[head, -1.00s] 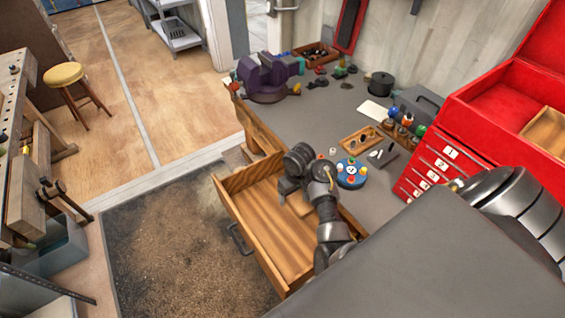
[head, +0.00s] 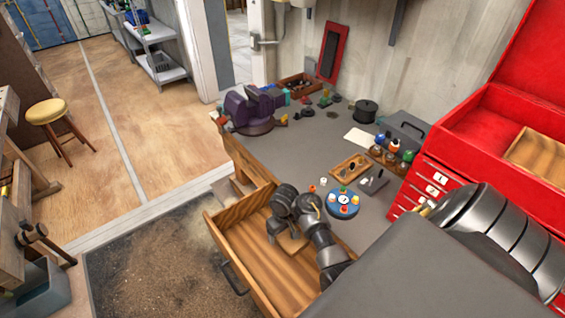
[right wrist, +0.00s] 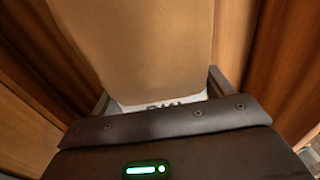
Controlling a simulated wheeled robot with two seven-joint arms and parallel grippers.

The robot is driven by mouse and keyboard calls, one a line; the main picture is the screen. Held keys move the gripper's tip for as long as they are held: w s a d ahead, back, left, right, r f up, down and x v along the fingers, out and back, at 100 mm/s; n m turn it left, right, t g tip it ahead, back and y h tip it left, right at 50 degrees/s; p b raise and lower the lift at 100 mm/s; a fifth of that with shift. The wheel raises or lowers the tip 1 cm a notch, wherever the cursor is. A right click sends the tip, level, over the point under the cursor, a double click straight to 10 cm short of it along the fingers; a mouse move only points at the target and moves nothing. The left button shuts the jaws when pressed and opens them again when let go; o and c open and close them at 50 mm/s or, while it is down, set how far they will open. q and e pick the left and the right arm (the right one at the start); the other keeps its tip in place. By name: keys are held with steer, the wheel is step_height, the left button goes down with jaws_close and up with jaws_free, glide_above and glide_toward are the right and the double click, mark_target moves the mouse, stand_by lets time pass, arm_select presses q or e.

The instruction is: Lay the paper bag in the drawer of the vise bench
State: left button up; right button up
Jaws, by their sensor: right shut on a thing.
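The vise bench (head: 305,152) has a grey top with a purple vise (head: 252,112) at its far left. Its wooden drawer (head: 228,257) is pulled open. My right gripper (head: 283,236) reaches down into the drawer; its fingertips are mostly hidden by my own wrist in the head view. In the right wrist view the brown paper bag (right wrist: 145,45) is between the fingers of my right gripper (right wrist: 160,92), which is shut on it. Wooden drawer walls show on both sides of the bag. Whether the bag touches the drawer floor cannot be told. My left gripper is not in view.
On the bench top stand a blue round tray (head: 343,203), a small wooden tray (head: 350,167), several bottles (head: 392,148) and a black pot (head: 366,110). A red tool chest (head: 440,180) stands at the right. The drawer's near floor is clear.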

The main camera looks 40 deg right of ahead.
step_height(320, 180, down, 4)
steer(key=shift+f+b, duration=0.1)
steer(key=shift+b, duration=0.8)
steer(key=shift+f+b, duration=0.6)
steer(key=shift+f, duration=0.3)
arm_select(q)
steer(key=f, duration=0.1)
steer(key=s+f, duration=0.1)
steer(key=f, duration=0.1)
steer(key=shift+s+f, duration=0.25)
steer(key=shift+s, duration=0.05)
arm_select(e)
steer(key=shift+f, duration=0.35)
steer(key=o, duration=1)
arm_select(q)
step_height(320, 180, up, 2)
steer(key=shift+p, duration=0.8)
arm_select(e)
step_height(320, 180, up, 11)
steer(key=shift+s+f, duration=0.1)
steer(key=shift+s, duration=0.05)
